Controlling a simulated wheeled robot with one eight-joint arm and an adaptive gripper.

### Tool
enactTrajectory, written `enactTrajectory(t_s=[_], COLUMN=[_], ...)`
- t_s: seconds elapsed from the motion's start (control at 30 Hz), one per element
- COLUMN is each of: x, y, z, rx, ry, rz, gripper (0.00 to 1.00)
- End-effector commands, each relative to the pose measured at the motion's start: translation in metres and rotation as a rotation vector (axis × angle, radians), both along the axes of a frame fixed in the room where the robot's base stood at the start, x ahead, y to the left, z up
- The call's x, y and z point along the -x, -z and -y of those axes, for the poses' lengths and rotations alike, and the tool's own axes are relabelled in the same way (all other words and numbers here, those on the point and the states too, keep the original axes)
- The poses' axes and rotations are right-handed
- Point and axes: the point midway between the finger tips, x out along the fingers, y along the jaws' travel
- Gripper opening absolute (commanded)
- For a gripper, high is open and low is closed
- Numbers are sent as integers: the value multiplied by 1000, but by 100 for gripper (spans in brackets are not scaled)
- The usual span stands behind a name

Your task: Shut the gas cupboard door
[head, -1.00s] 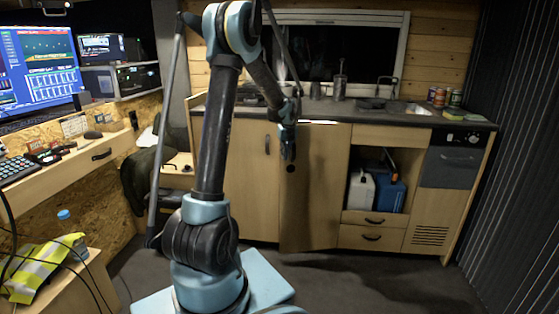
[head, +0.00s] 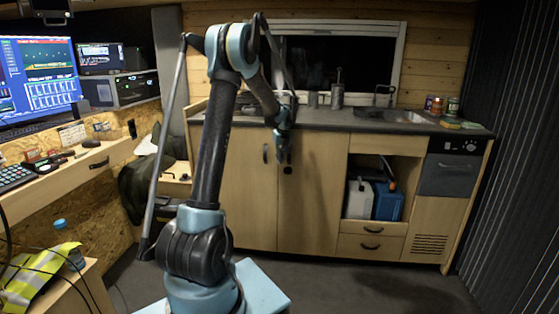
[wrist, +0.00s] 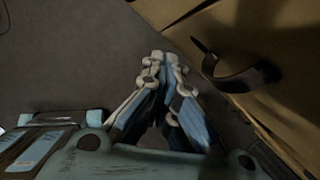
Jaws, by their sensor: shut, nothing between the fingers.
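The gas cupboard door, which I take to be the plain wooden door (head: 318,195) in the middle of the kitchen unit, looks flush or nearly flush with the fronts beside it. A dark round spot shows near its upper left edge. My gripper (head: 283,158) is in front of that edge, fingers pointing down, and hides part of it. In the wrist view my gripper (wrist: 160,58) has its fingertips together with nothing between them. A dark curved handle (wrist: 238,76) on a wooden front is just right of the fingers. I cannot tell whether the fingers touch the door.
A left cupboard door (head: 248,190) with a dark handle is beside it. On the right is an open shelf with a white canister (head: 358,199) and a blue canister (head: 388,202), with drawers (head: 372,247) below. Dark floor (head: 380,280) is clear in front of the unit.

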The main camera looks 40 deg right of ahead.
Motion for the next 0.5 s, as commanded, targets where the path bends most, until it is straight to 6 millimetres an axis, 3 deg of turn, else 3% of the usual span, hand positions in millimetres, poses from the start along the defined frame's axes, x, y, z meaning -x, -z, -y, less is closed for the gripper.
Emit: enactTrajectory(t_s=[0.37,0.5], x=[19,23], y=[0,-25], z=[-33,-34], rx=[0,0], ry=[-2,-1], rz=[-1,-1], gripper=[0,0])
